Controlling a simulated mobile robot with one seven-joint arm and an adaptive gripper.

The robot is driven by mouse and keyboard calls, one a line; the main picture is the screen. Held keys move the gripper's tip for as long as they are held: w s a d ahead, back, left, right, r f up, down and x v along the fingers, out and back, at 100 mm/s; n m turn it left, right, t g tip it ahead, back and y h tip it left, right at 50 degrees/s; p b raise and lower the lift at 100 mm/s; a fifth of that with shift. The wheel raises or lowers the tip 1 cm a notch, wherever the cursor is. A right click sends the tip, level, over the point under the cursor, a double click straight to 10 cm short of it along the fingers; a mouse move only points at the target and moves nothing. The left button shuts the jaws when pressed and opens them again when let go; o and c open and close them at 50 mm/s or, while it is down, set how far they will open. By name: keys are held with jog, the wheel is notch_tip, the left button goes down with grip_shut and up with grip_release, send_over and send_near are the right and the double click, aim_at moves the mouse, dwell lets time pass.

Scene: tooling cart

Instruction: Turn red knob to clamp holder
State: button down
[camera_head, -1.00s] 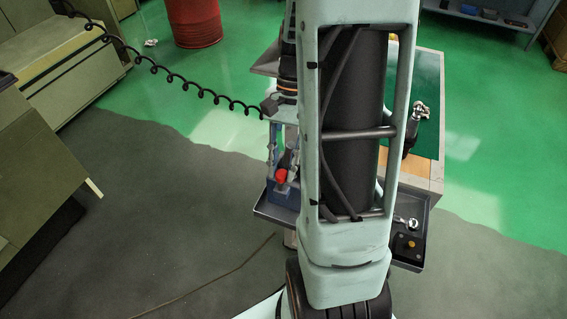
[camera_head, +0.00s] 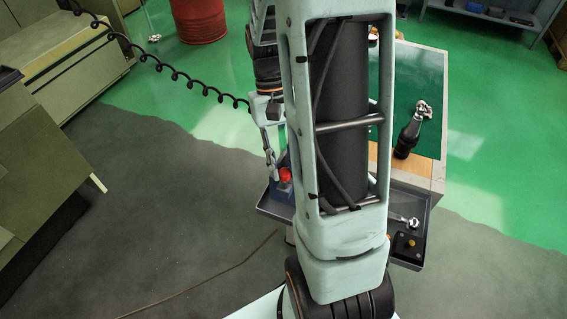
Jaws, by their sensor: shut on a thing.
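The red knob (camera_head: 285,175) sits on a dark blue fixture (camera_head: 280,192) at the left of the cart, beside my arm. My gripper (camera_head: 275,171) points down at the knob, with one grey finger visible along its left side. The other finger is largely hidden behind my arm. The gripper is shut on the knob, though the contact itself is hard to see. A black tool holder with a bright metal end (camera_head: 409,135) is on the cart top at right. I cannot see any holder inside the fixture.
The cart has a green top (camera_head: 425,80) and a lower dark tray (camera_head: 270,209). A shiny metal tool (camera_head: 405,221) and a yellow button on a black box (camera_head: 409,241) are in the tray. A coiled cable (camera_head: 180,76) hangs at left. A red barrel (camera_head: 199,20) stands behind.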

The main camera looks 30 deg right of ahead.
dwell(0.4)
jog(key=c, duration=1.7)
grip_release()
jog(key=shift+w+r, duration=0.1)
jog(key=v, duration=1.2)
